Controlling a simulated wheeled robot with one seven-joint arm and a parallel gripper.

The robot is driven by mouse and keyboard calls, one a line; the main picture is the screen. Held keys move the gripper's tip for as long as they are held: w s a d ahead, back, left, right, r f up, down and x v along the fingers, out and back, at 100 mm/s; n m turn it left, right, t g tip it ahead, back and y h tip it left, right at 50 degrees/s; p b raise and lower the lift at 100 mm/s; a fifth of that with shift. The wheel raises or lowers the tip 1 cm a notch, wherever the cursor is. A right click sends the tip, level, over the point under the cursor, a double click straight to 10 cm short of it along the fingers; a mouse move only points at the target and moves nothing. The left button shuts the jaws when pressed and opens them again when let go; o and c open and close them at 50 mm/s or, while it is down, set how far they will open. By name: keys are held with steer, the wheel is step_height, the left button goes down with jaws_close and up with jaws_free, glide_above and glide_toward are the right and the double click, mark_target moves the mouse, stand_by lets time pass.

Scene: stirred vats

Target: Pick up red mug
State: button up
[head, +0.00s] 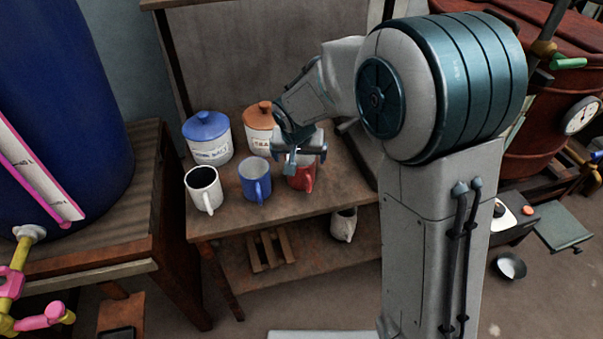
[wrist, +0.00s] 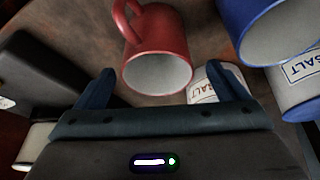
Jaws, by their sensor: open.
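The red mug (head: 301,182) stands upright near the right end of the small wooden table, partly hidden by my gripper (head: 299,158) in the head view. In the wrist view the red mug (wrist: 155,45) shows its open rim, pale inside and a handle at the upper left. My gripper (wrist: 166,72) is open and empty. Its fingers appear on either side of the mug's rim in that view. I cannot tell whether either finger touches it.
A blue mug (head: 254,177) stands close left of the red one, then a white mug (head: 203,188). Behind are a blue-lidded jar (head: 207,145) and a brown-lidded jar (head: 260,137). A pale mug (head: 344,224) is on the lower shelf. A dark box (wrist: 50,85) lies left in the wrist view.

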mark_target(301, 162)
steer(key=x, duration=0.4)
steer(key=shift+s+d, duration=0.1)
steer(key=shift+d, duration=0.05)
steer(key=shift+r, duration=0.1)
